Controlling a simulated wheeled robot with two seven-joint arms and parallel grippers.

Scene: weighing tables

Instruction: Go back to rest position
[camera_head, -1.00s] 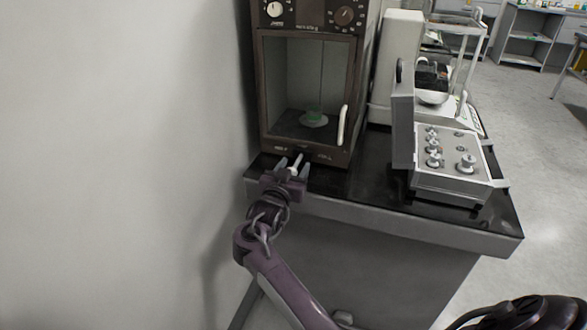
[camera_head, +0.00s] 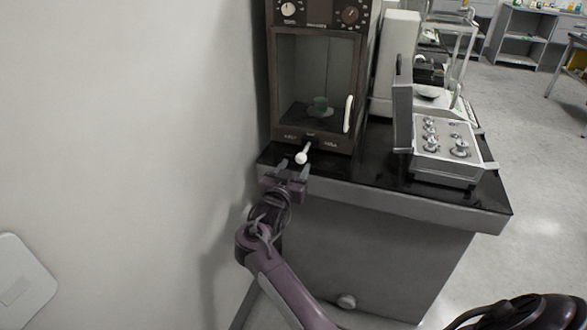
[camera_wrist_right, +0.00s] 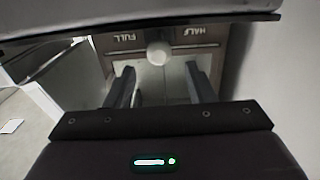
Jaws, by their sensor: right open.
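My right gripper (camera_head: 292,170) is open and empty at the front edge of the black-topped table, below the brown balance case. Its two fingers also show in the wrist view (camera_wrist_right: 161,85), apart, with a white round knob (camera_wrist_right: 159,53) beyond them. The same white knob (camera_head: 302,157) sticks out from the front of the balance case (camera_head: 312,138), just past the fingertips; it looks clear of the fingers. My left gripper is not in view.
A white wall (camera_head: 120,130) is close on the left; open floor lies right.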

